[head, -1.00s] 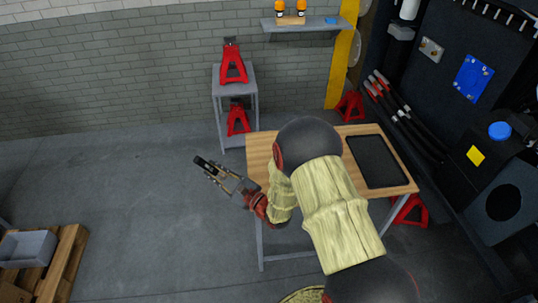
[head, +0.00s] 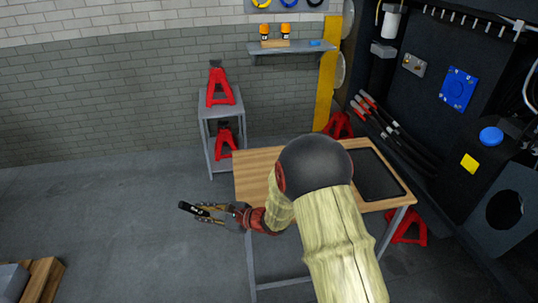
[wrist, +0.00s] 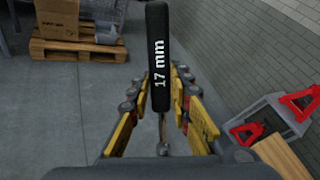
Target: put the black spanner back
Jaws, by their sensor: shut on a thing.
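The black spanner (wrist: 158,60) is in my gripper (wrist: 160,125), with its black handle marked "17 mm" standing out past the fingers in the wrist view. A thin metal part of it shows between the fingers. In the head view my gripper (head: 212,213) is left of the wooden table, over open floor, with the black spanner (head: 188,208) at its tip. The dark tray (head: 376,180) lies on the right part of the table; my arm hides the middle of the table.
The wooden table (head: 255,163) is beside my arm. A grey stand (head: 205,125) with red jack stands is behind it. A pallet (wrist: 75,48) with a cardboard box and grey bin lies on the floor. Black machine panels (head: 440,100) fill the right.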

